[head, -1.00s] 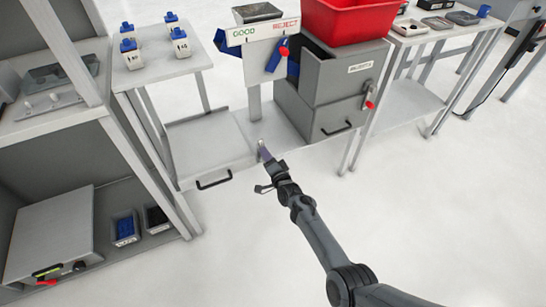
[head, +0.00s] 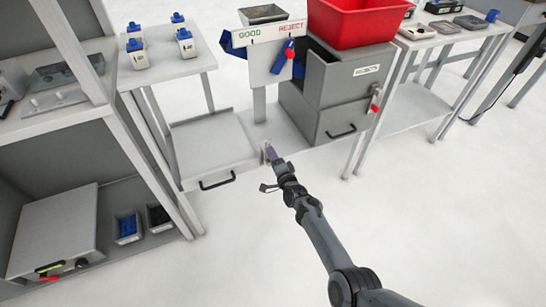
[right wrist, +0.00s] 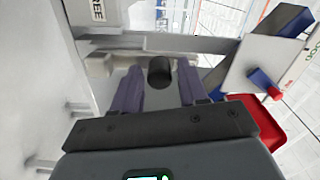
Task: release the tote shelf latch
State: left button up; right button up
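In the right wrist view a short dark cylindrical knob (right wrist: 159,72), which looks like the latch, sits at a pale bracket below a grey rail. My right gripper (right wrist: 160,80) is open, with one purple-grey finger on each side of the knob and visible gaps between. I cannot tell how deep the knob sits between the fingertips. In the head view my right gripper (head: 268,152) reaches down to the front edge of the low shelf (head: 205,145), right of its black handle (head: 217,180). The knob is not discernible there. My left gripper is not in view.
A GOOD/REJECT sign stand (head: 275,40) rises behind the gripper. A grey cabinet (head: 335,100) with a red tote (head: 355,20) on top stands to its right. A rack (head: 125,160) stands at left. The floor in front is clear.

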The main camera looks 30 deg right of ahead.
jog(key=shift+o, duration=0.6)
jog(key=s+p, duration=0.6)
jog(key=s, duration=0.5)
jog(key=shift+a+p, duration=0.3)
jog(key=shift+a, duration=0.1)
